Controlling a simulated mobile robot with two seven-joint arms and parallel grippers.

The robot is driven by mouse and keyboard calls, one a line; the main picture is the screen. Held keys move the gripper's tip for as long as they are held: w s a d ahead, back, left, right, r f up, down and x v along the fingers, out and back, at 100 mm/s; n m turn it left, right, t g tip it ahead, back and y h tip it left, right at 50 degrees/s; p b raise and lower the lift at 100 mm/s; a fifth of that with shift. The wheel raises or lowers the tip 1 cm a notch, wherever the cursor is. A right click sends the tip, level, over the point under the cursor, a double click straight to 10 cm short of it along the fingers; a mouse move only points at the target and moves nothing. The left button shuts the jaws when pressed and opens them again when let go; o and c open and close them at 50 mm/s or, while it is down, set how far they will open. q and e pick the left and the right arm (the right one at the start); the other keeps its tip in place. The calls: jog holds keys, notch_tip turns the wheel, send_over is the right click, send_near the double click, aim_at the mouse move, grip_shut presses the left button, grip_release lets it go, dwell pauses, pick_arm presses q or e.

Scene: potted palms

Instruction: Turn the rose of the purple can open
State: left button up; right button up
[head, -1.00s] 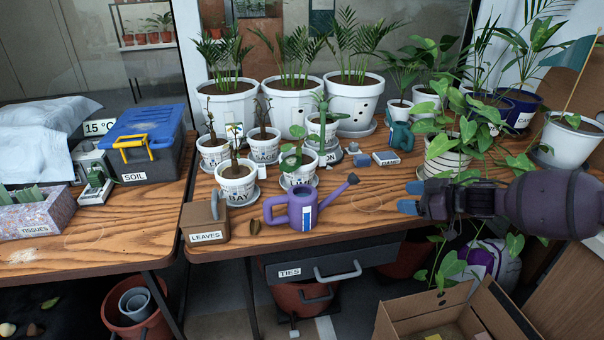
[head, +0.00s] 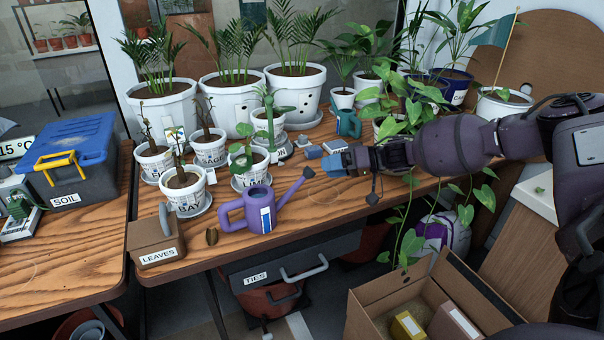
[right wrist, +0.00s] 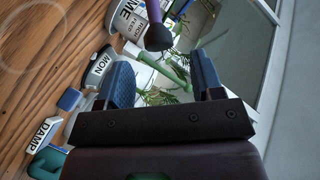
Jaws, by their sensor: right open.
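The purple watering can (head: 258,214) stands upright on the wooden table, its spout pointing right and up. Its dark rose (head: 308,172) is at the spout's tip; which way it is turned is too small to tell. My right gripper (head: 336,163), with blue fingertips, is open and empty just right of the rose, apart from it in the picture. In the right wrist view the rose (right wrist: 158,37) shows ahead, across the opening between the blue fingers (right wrist: 163,75). My left gripper is not in view.
Small labelled pots, such as the BAY pot (head: 186,192), stand behind the can. The LEAVES box (head: 155,240) is to its left. A teal can (head: 347,122) and trailing leafy plants are near my right arm. An open cardboard box (head: 400,300) is below the table.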

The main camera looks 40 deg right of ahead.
aim_at(304, 173)
jog(key=b+x, duration=0.1)
jog(key=x, duration=0.5)
jog(key=shift+d+f, duration=0.1)
jog(key=shift+f, duration=0.05)
jog(key=shift+w+a+f, duration=0.1)
jog(key=shift+w+a, duration=0.45)
jog(key=shift+a, duration=0.05)
jog(key=shift+c, duration=0.4)
jog(key=c, duration=0.9)
jog(key=shift+o, duration=0.2)
